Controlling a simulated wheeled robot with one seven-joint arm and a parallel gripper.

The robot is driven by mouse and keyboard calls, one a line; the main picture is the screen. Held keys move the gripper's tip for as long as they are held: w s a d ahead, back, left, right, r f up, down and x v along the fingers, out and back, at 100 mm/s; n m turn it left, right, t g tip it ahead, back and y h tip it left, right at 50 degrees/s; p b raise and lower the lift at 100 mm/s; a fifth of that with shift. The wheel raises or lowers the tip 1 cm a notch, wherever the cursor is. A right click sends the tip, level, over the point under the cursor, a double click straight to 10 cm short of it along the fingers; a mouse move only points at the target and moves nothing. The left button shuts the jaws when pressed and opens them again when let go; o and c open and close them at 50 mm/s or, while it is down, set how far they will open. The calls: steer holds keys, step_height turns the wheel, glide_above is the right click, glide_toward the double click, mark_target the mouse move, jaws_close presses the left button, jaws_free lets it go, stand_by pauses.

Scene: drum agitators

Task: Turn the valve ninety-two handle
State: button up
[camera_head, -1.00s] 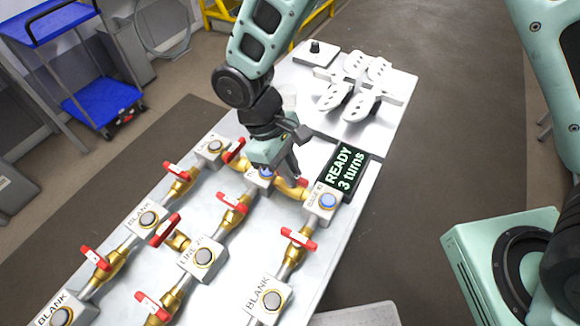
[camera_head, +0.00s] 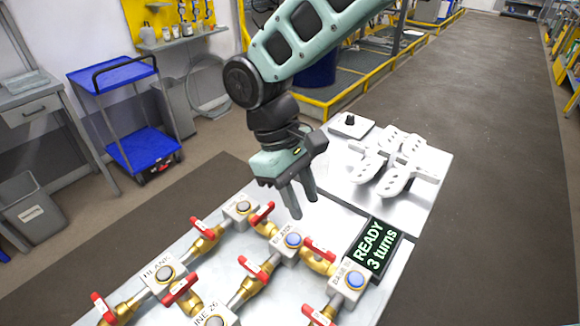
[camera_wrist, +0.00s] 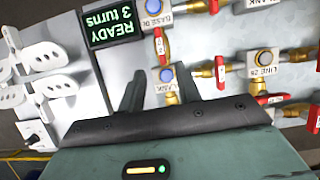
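Several red valve handles sit on brass pipes between grey blocks on a pale panel. No label reading ninety-two can be made out. One red handle (camera_head: 320,250) lies between two blocks with blue-topped buttons; in the wrist view it shows (camera_wrist: 159,42) ahead of the fingers. My gripper (camera_head: 300,200) hangs above the panel, up and left of that handle, fingers pointing down, holding nothing. Its fingers (camera_wrist: 159,90) stand apart in the wrist view. Other red handles include one (camera_head: 318,316) at the front and one (camera_head: 262,213) at the back.
A black display (camera_head: 373,250) reads "READY 3 turns" beside the blue-topped block (camera_head: 351,280). White perforated paddles (camera_head: 395,165) stand on the panel's far end. A blue cart (camera_head: 130,110) is on the floor at left. The floor right of the panel is clear.

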steer(key=v, duration=0.7)
steer(key=shift+b, duration=0.4)
